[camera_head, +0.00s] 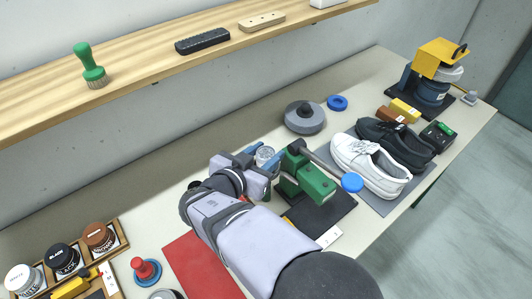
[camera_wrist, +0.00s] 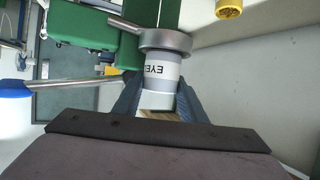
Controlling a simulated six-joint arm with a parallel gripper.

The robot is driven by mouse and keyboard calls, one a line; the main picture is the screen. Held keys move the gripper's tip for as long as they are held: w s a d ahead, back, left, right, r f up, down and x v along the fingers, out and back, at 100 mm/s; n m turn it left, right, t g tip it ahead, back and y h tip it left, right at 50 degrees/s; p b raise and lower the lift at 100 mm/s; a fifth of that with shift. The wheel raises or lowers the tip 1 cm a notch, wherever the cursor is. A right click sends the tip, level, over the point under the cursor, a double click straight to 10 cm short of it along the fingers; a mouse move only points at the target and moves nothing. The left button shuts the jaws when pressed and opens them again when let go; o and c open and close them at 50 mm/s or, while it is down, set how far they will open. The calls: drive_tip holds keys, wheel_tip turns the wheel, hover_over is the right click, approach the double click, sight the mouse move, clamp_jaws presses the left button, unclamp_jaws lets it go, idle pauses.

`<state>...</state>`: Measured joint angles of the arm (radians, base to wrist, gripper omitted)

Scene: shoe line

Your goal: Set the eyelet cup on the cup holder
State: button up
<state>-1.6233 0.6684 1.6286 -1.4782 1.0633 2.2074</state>
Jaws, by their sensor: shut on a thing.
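In the head view my gripper (camera_head: 262,158) holds the cup (camera_head: 264,154) just left of the green press (camera_head: 310,180). I cannot tell whether the cup touches the press or anything below it. I cannot clearly pick out the cup holder; a blue ring (camera_head: 337,103) lies on the bench behind.
The press has a lever with a blue knob (camera_head: 352,182). A grey round pot (camera_head: 304,118) stands behind it, white shoes (camera_head: 368,164) to the right. A red mat (camera_head: 205,268) lies left of my arm. A yellow piece (camera_wrist: 229,8) shows at the wrist view's top.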

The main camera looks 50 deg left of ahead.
drive_tip(key=shift+f+b, duration=0.65)
drive_tip(key=shift+b, duration=0.4)
drive_tip(key=o, duration=0.9)
drive_tip(key=shift+b+v, duration=2.05)
drive_tip(key=shift+v, duration=3.5)
